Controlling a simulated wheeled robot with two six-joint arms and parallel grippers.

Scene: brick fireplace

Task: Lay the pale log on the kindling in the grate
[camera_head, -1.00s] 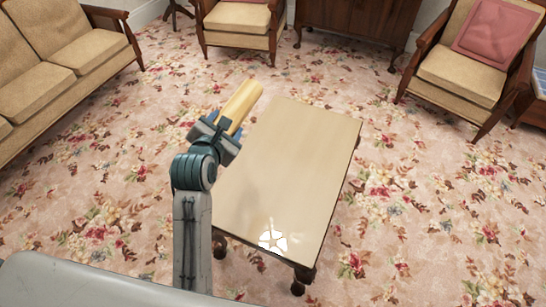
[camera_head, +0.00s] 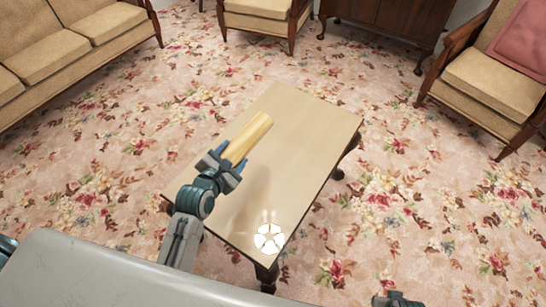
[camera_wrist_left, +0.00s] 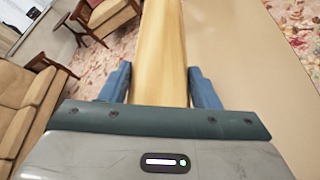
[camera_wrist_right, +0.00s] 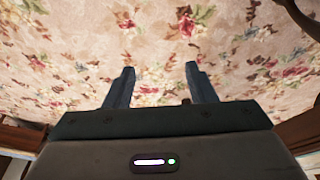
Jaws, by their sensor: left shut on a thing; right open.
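The pale log (camera_head: 246,138) is a smooth yellowish bar in the head view, over the coffee table. My left gripper (camera_head: 226,168) is shut on its near end, and the log points away from me, up and to the right. In the left wrist view the log (camera_wrist_left: 161,50) runs straight out between the two blue fingers (camera_wrist_left: 160,88). My right gripper (camera_wrist_right: 160,85) is open and empty in its wrist view, with carpet beyond it. Only a small part of my right arm shows at the bottom of the head view. The grate and the kindling are not in view.
The coffee table (camera_head: 300,130) stands in front of me, bare but for a bright patch (camera_head: 269,238) near its front end. A sofa (camera_head: 70,40) is at the left, armchairs (camera_head: 490,75) and a dark cabinet (camera_head: 385,25) beyond. Flowered carpet (camera_head: 400,180) lies open around the table.

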